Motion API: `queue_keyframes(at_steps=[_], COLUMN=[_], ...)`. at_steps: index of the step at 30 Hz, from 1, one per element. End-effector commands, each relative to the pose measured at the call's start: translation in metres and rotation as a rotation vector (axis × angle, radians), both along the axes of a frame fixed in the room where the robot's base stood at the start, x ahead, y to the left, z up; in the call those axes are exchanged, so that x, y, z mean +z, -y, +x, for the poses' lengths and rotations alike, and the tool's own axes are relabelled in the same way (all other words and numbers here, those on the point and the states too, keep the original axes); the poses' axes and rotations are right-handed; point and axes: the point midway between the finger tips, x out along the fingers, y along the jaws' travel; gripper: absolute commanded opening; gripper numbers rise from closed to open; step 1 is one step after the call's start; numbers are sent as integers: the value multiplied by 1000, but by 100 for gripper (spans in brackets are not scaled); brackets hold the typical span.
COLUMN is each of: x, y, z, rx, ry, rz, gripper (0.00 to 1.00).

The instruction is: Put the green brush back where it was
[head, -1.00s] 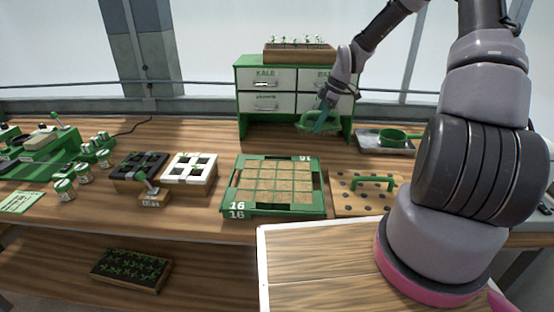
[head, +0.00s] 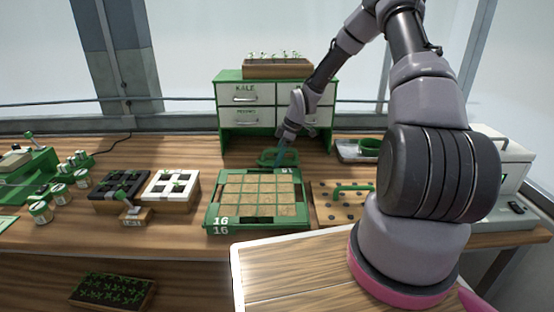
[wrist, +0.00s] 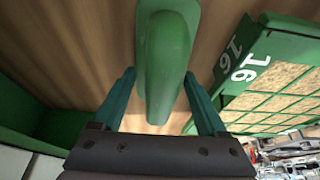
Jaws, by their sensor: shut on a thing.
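The green brush (head: 266,157) is in my gripper (head: 286,157), over the table between the drawer cabinet and the seed tray. In the wrist view the rounded green brush (wrist: 165,65) lies between the two teal fingers of my gripper (wrist: 160,95). The fingers are shut on it, though the contact is partly hidden. I cannot tell whether the brush touches the table. The green seed tray (head: 250,222), marked 16, stands just in front of it; its green side also shows at the right of the wrist view (wrist: 268,50).
The green cabinet (head: 222,118) with white drawers stands behind, a planter (head: 278,70) on top. A pegboard with a green handle (head: 354,187) is right of the tray. A grey tray (head: 350,153) with a green bowl stands farther back. Black and white cell trays (head: 170,190) are left.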

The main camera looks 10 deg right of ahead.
Motion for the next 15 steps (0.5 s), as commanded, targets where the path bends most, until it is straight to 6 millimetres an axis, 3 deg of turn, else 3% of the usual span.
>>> queue_keyframes(at_steps=[11,12,13,15], x=[-7,-7,-7,-7], y=[0,0,0,0], z=[0,0,0,0], rx=[1,1,1,1], ry=[1,1,1,1], rz=[0,0,0,0], gripper=[31,83,94,100])
